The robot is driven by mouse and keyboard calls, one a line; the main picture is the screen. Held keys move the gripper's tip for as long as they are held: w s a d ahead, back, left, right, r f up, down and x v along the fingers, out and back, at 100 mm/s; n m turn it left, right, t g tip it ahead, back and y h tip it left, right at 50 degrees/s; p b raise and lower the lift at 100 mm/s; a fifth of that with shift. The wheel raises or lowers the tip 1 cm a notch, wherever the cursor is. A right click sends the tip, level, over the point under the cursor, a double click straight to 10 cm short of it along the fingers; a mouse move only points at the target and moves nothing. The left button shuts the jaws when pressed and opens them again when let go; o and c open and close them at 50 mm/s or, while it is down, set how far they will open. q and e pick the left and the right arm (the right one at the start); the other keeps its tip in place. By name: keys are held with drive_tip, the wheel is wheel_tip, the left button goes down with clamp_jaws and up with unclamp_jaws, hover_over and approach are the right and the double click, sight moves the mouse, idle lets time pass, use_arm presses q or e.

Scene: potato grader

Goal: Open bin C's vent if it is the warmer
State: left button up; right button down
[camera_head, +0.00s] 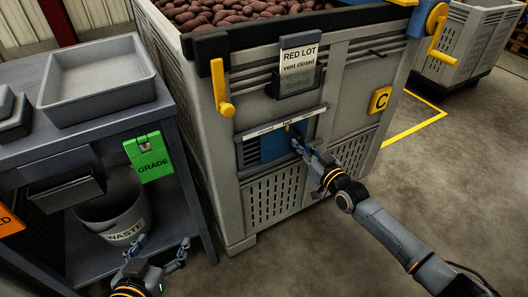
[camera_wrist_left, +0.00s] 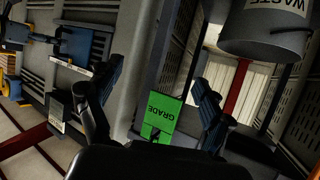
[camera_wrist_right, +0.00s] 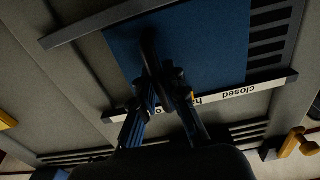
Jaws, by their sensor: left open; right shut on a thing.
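Bin C (camera_head: 345,100), a grey slatted crate of red potatoes, carries a yellow C plate (camera_head: 380,100) and a card reading "RED LOT vent closed" (camera_head: 299,60). Its vent has a blue plate (camera_head: 272,147) under a lettered strip (camera_head: 262,132); dark slots show left of the plate. My right gripper (camera_head: 301,148) is at the plate's right part, shut on a dark handle (camera_wrist_right: 149,45). My left gripper (camera_head: 162,247) is open and empty, low beside the waste bucket. No temperature reading is legible.
A grey table (camera_head: 100,125) with a tray (camera_head: 97,80) stands left, with a green GRADE tag (camera_head: 149,157) on its side. The waste bucket (camera_head: 115,215) is beneath. Yellow handles (camera_head: 221,88) jut from bin C. Another bin (camera_head: 468,40) stands behind right. Floor at right is clear.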

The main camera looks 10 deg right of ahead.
use_arm(q)
drive_tip(key=shift+w+d+r+t+b, duration=0.15)
drive_tip(key=shift+w+r+t, duration=0.15)
drive_tip(key=shift+r, duration=0.2)
drive_tip(key=shift+w+d+r+t+b, duration=0.1)
drive_tip(key=shift+w+r+t, duration=0.1)
drive_tip(key=shift+r+t, duration=0.25)
drive_tip(key=shift+w+d+r+t+b, duration=0.15)
drive_tip(key=shift+w+r+t, duration=0.1)
drive_tip(key=shift+r, duration=0.35)
use_arm(e)
drive_tip(key=shift+w+d+f, duration=0.15)
drive_tip(key=shift+w+d, duration=0.05)
drive_tip(key=shift+d, duration=0.3)
